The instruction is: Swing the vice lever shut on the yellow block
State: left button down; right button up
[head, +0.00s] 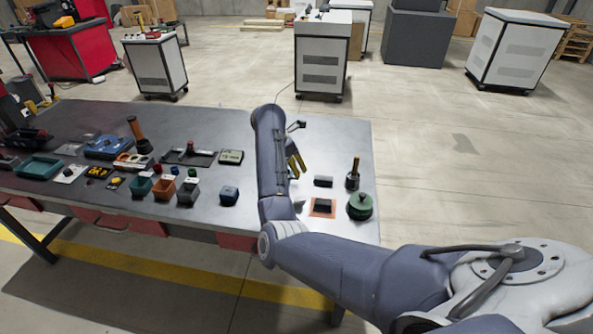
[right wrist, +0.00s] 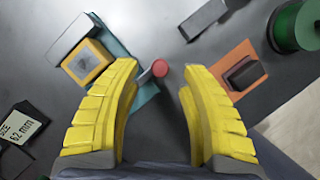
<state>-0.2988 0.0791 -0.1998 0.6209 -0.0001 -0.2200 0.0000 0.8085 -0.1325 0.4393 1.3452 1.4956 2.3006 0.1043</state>
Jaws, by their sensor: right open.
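In the right wrist view, the yellow block (right wrist: 88,60) sits in the vice, beside a pale grey jaw (right wrist: 70,38). The vice has a teal base (right wrist: 146,91). The lever's round red knob (right wrist: 160,68) is beside the base's right edge. My right gripper (right wrist: 160,82) has its yellow fingers apart, with the knob between and just beyond the fingertips; I cannot see any contact. In the head view, my right gripper (head: 294,160) is over the table's right part, and my arm hides most or all of the vice. My left gripper is not in view.
An orange mat (right wrist: 228,63) with a dark block (right wrist: 245,73) lies right of the gripper. A green spool (right wrist: 297,27) and a grey bar (right wrist: 202,18) are beyond. A size display (right wrist: 20,128) lies left. Small bins (head: 163,189) and tools fill the table's left side.

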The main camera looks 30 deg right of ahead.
jog(key=shift+x, duration=1.4)
jog(key=shift+c, duration=0.3)
grip_shut()
